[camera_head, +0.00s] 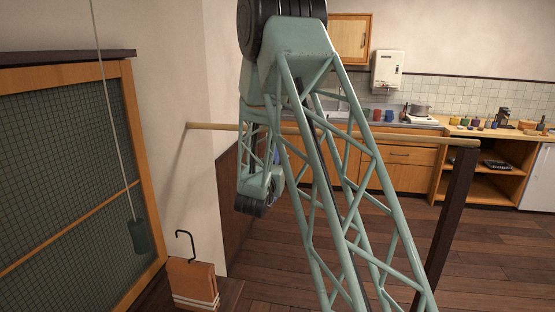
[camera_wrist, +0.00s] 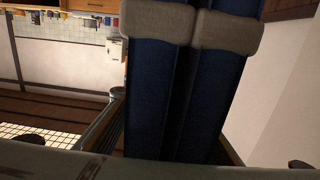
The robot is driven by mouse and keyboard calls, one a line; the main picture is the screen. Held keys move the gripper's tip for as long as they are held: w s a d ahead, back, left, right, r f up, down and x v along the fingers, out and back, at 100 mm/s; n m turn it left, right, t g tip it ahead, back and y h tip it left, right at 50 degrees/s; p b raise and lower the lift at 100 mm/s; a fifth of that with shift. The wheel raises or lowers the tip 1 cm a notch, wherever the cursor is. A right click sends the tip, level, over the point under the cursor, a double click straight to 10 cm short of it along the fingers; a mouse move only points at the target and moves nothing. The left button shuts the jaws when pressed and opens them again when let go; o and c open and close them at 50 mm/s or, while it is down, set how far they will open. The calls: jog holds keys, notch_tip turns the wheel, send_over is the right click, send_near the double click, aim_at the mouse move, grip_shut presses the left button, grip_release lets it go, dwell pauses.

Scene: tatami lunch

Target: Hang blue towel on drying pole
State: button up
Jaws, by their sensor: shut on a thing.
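The blue towel (camera_wrist: 158,95) fills the middle of the wrist view as two long panels side by side, each with a grey-beige band. My gripper (camera_wrist: 168,142) is shut on it, with dark finger parts on either side of the cloth. The wooden drying pole (camera_head: 410,139) runs across the head view, from the wall at left to a dark post (camera_head: 447,215) at right. My arm crosses in front of the pole and hides its middle, most of the towel and the fingertips. I cannot tell whether the towel touches the pole.
An orange towel (camera_head: 192,284) with a black hook stands low at left, near a framed screen (camera_head: 60,190) and a hanging cord with a dark green weight (camera_head: 138,236). Kitchen counters (camera_head: 400,165) with cups line the back. Open wooden floor (camera_head: 400,240) lies between.

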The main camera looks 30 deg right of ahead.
jog(key=shift+f, duration=0.35)
jog(key=o, duration=1)
jog(key=shift+v, duration=6)
jog(key=shift+a+r, duration=0.1)
